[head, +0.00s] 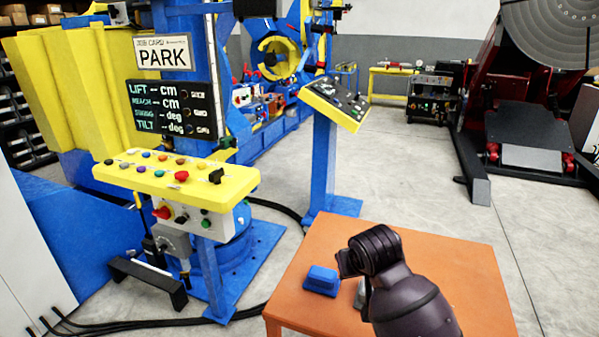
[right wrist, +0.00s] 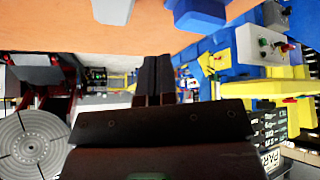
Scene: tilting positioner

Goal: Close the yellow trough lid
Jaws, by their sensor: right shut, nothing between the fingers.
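A yellow button panel (head: 165,178) with a raised front rim stands on a blue post at the left. A second yellow sloped panel (head: 335,106) stands on a blue pedestal farther back. I cannot tell which yellow part is the trough lid, or whether it is open. My right arm reaches in over the orange table, and its fingers are hidden in the head view. In the right wrist view my right gripper (right wrist: 156,80) is shut and empty, its two dark fingers side by side. My left gripper is not in view.
The orange table (head: 450,270) is in front of me. A blue block (head: 321,280) and a partly hidden grey piece (head: 360,294) lie on it. A display board (head: 172,108) and PARK sign (head: 162,54) rise behind the button panel. Black cables run along the floor.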

